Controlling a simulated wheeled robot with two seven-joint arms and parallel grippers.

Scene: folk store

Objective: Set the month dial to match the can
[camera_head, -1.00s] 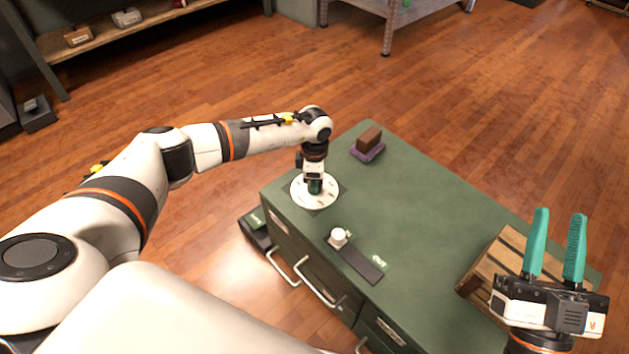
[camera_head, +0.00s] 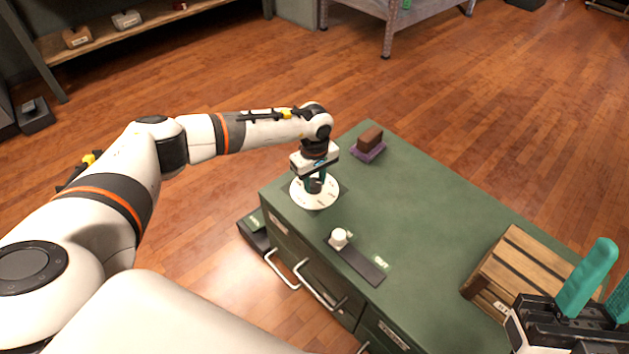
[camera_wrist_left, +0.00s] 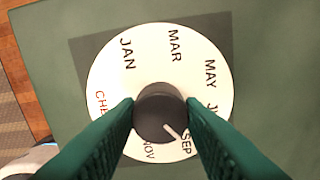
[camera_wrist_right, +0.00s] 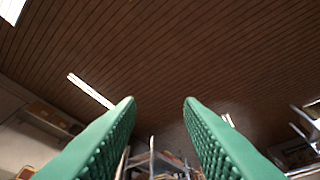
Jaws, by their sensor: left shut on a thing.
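The month dial is a white disc (camera_head: 325,200) on the green cabinet top; it also shows in the left wrist view (camera_wrist_left: 190,68). Its labels include JAN, MAR, MAY, SEP and NOV, with a red label at the left. The dark knob (camera_wrist_left: 158,118) sits at its centre. The knob's white line points to the lower right, close to SEP and slightly on the NOV side. My left gripper (camera_head: 316,184) points down with its fingers shut on the knob, partly covering some labels. My right gripper (camera_wrist_right: 159,102) is open and empty at the right. I cannot make out the can.
A white knob (camera_head: 339,237) stands on a dark strip (camera_head: 364,268) on the cabinet top (camera_head: 420,210). A brown block (camera_head: 369,138) rests on a purple pad (camera_head: 373,155). A wooden crate (camera_head: 520,265) stands near my right gripper. Drawer handles (camera_head: 320,287) stick out in front.

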